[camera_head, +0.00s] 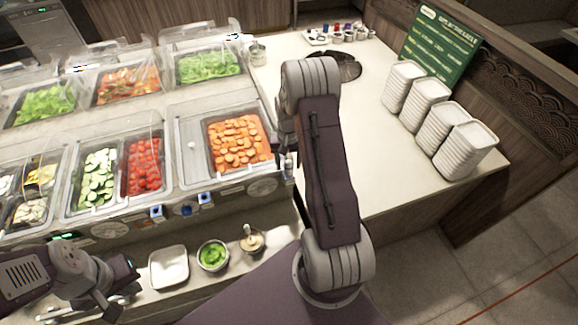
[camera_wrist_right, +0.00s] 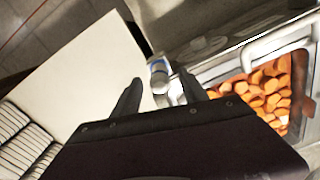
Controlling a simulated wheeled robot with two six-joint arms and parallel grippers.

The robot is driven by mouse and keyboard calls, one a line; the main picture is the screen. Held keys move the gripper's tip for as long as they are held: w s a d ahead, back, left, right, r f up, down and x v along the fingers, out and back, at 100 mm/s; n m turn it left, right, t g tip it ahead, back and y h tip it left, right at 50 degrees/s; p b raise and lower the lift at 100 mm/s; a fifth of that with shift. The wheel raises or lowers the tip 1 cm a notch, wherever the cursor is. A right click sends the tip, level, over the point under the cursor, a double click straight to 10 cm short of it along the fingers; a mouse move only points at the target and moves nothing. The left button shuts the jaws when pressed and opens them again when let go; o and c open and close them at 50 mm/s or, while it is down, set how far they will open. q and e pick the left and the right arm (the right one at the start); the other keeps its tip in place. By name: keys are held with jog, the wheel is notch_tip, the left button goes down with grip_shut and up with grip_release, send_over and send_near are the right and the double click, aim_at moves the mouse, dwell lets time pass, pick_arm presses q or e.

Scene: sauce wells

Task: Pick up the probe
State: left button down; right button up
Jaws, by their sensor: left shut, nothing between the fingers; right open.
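A small white and blue piece (camera_wrist_right: 158,74), which looks like the probe, shows between the fingertips of my right gripper (camera_wrist_right: 160,88) in the right wrist view. It is at the end of the salad counter. The gripper is open with a finger on each side of the piece; I cannot tell whether they touch it. In the head view a small pale piece (camera_head: 290,166) shows beside my right arm, perhaps the same one. My right fingers are mostly hidden behind that arm. My left gripper (camera_head: 112,302) is at lower left, shut and empty, near a white dish.
Carrots (camera_wrist_right: 272,92) sit in a covered well beside the right gripper. Stacked white trays (camera_head: 463,150) stand on the right counter (camera_head: 385,150), whose middle is clear.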

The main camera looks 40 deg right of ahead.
aim_at(288, 169)
notch_tip(288, 169, down, 4)
jog(key=shift+s+r+p, duration=0.1)
jog(key=shift+p, duration=0.5)
grip_shut()
jog(key=shift+r, duration=0.1)
